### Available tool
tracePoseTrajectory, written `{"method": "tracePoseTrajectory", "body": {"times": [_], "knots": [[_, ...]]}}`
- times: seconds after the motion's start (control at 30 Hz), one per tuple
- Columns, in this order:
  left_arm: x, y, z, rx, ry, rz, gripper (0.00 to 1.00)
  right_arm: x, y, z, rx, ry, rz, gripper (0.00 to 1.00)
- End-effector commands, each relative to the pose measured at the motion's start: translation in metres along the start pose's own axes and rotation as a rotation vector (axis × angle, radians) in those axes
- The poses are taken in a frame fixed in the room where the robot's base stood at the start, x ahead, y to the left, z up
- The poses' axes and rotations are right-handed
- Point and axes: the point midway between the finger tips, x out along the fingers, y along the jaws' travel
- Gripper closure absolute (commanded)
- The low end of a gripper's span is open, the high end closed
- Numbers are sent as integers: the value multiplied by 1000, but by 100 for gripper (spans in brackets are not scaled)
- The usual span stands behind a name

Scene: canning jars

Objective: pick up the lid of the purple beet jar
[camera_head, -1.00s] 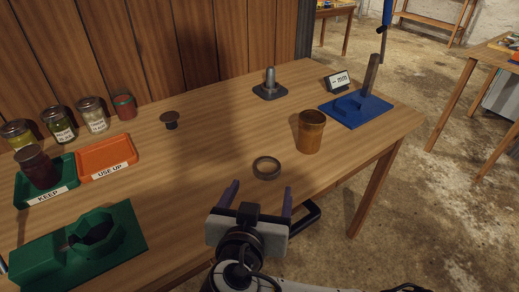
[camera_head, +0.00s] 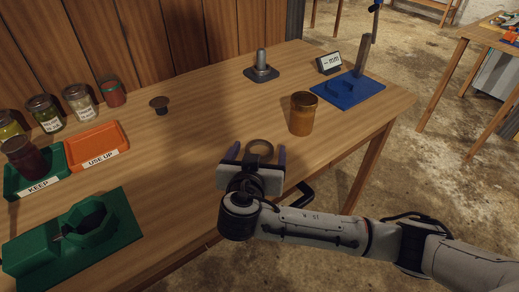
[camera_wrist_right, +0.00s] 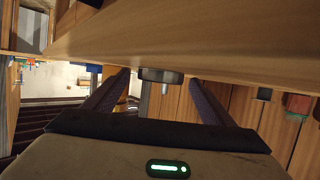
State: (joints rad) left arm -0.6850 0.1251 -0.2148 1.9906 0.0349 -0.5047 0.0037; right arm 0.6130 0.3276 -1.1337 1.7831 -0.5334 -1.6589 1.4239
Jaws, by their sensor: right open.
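A dark purple jar (camera_head: 27,163), which looks like the beet jar, stands in the green KEEP tray (camera_head: 60,182) at the left of the head view; I cannot tell whether its dark top is a lid. My left gripper is out of view.
An orange USE UP tray (camera_head: 95,140) and green fixture (camera_head: 45,250) are left. Mid-bench is clear.

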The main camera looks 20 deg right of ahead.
Motion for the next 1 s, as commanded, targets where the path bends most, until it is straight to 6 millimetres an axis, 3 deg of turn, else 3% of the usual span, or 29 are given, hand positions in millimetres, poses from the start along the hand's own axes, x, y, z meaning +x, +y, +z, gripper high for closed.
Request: {"method": "tracePoseTrajectory", "body": {"times": [0.13, 0.4, 0.73, 1.0], "knots": [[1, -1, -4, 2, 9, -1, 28, 0, 0, 0, -1, 0, 0, 24], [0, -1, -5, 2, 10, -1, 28, 0, 0, 0, -1, 0, 0, 66], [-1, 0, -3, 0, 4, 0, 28, -3, 0, -6, 0, 0, 0, 66], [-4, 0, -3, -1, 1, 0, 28, -21, -1, -54, 5, 0, -3, 66]]}}
